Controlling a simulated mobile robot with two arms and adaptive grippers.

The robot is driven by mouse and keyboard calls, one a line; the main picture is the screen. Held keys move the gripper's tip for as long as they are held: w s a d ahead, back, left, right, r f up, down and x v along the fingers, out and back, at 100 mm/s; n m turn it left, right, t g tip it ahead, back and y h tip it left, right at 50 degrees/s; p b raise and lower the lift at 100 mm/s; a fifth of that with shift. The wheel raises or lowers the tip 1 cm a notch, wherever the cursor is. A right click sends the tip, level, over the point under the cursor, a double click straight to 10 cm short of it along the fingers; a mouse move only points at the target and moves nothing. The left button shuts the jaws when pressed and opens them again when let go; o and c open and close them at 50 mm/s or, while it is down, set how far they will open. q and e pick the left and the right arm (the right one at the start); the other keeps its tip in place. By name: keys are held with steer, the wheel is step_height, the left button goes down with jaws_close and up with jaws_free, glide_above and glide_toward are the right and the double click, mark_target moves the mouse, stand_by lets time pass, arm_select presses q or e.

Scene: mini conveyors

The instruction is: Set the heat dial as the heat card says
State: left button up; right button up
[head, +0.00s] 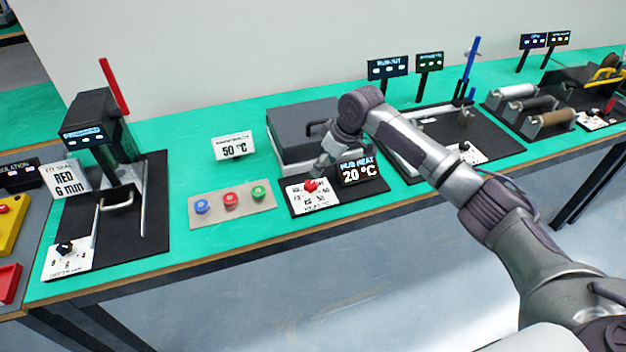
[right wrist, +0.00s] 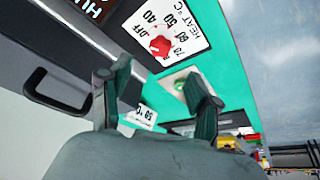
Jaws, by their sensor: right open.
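The heat dial (head: 311,185) is a red knob on a white scale plate in front of the grey heater box (head: 296,128). In the right wrist view the dial (right wrist: 160,46) has OFF, 40, 50, 60 and 70 marks around it; I cannot tell its exact setting. The heat card (head: 234,146) reads 50 °C and stands left of the box; it also shows in the right wrist view (right wrist: 142,117). The HUB HEAT display (head: 358,171) reads 20 °C. My right gripper (right wrist: 157,84) is open and empty, close to the dial. My left gripper is out of view.
A plate with blue, red and green buttons (head: 231,203) lies left of the dial. A black press (head: 100,130) with a red lever stands farther left. Black trays with rollers (head: 530,107) are at right.

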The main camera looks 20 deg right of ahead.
mark_target(311, 184)
steer(key=x, duration=0.9)
steer(key=shift+w+a+f, duration=0.1)
steer(key=shift+a+f, duration=0.05)
steer(key=shift+f, duration=0.05)
steer(key=shift+c, duration=0.3)
steer(key=shift+p, duration=0.3)
steer(key=c, duration=1.1)
